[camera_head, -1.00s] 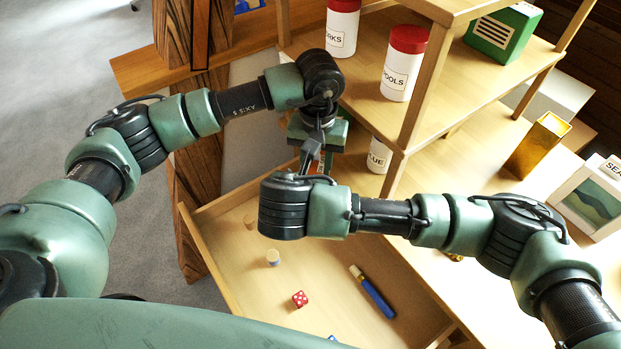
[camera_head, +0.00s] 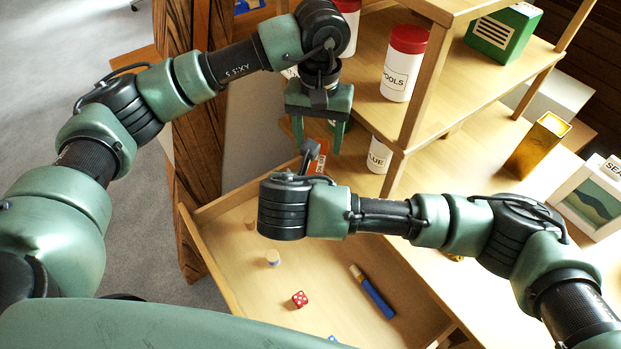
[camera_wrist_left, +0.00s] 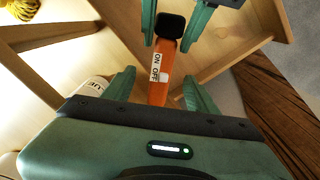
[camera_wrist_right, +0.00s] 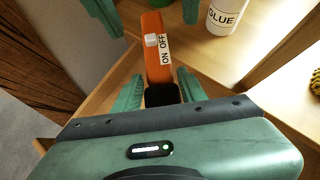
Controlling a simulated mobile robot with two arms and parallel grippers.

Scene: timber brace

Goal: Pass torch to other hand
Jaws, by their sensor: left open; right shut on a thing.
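The torch is orange with a black end and an ON/OFF label. It shows in the left wrist view (camera_wrist_left: 163,78), the right wrist view (camera_wrist_right: 154,42) and partly in the head view (camera_head: 319,154). My right gripper (camera_wrist_right: 160,92) is shut on its black end and holds it above the open drawer. My left gripper (camera_head: 320,132) is open, facing the torch's free orange end. In the left wrist view its fingers (camera_wrist_left: 160,88) appear on either side of that end, apart from it. How deep the torch sits between them I cannot tell.
The open drawer (camera_head: 222,266) below holds a red die (camera_head: 300,299), a blue cylinder (camera_head: 374,294) and small pegs. A shelf with red-lidded jars (camera_head: 403,68) and a glue jar (camera_head: 379,156) stands close behind. A dark timber post (camera_head: 197,150) is at left.

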